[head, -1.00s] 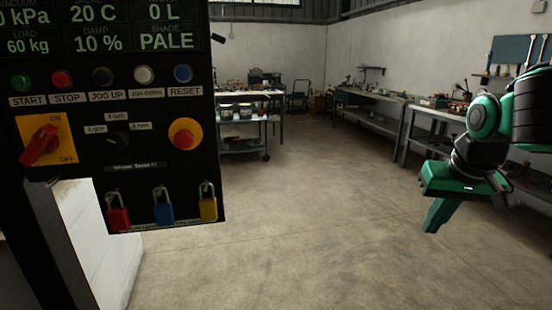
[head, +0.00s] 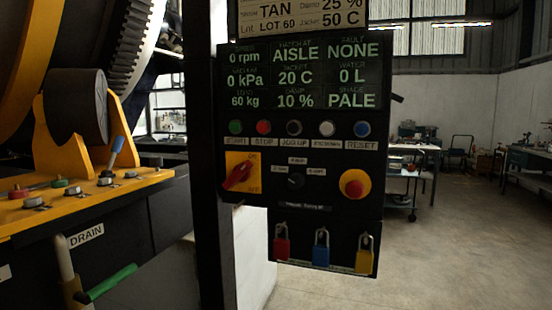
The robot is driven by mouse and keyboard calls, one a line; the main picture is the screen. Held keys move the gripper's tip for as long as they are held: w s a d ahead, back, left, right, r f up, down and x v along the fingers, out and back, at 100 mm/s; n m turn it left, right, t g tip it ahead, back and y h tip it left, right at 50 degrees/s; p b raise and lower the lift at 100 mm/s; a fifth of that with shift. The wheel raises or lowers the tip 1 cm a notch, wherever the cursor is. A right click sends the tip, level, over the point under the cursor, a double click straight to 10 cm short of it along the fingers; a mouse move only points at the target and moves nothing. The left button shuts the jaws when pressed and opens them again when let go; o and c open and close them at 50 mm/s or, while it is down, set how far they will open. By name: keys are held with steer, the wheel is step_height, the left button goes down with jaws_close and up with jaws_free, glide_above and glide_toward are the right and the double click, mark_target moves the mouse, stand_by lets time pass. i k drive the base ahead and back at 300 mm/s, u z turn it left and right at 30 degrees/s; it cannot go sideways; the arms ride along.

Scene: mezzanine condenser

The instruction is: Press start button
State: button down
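The green start button (head: 235,127) is at the left end of a row of round buttons on the black control panel (head: 330,225). A START label sits just below it. To its right are the red stop button (head: 263,127), the black jog-up button (head: 294,128), the white jog-down button (head: 327,129) and the blue reset button (head: 362,129). The display (head: 300,75) above reads 0 rpm, 60 kg, 10 %, fault NONE and shade PALE. My gripper is not in view now.
A red rotary switch (head: 238,176) and a red emergency stop knob (head: 354,183) sit below the buttons. Padlocks hang beneath. On the left is a yellow machine deck (head: 80,200) with a green lever (head: 110,283) near the DRAIN label. Open floor (head: 440,240) lies right.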

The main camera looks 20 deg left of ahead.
mark_target(233, 126)
steer(key=u, duration=1)
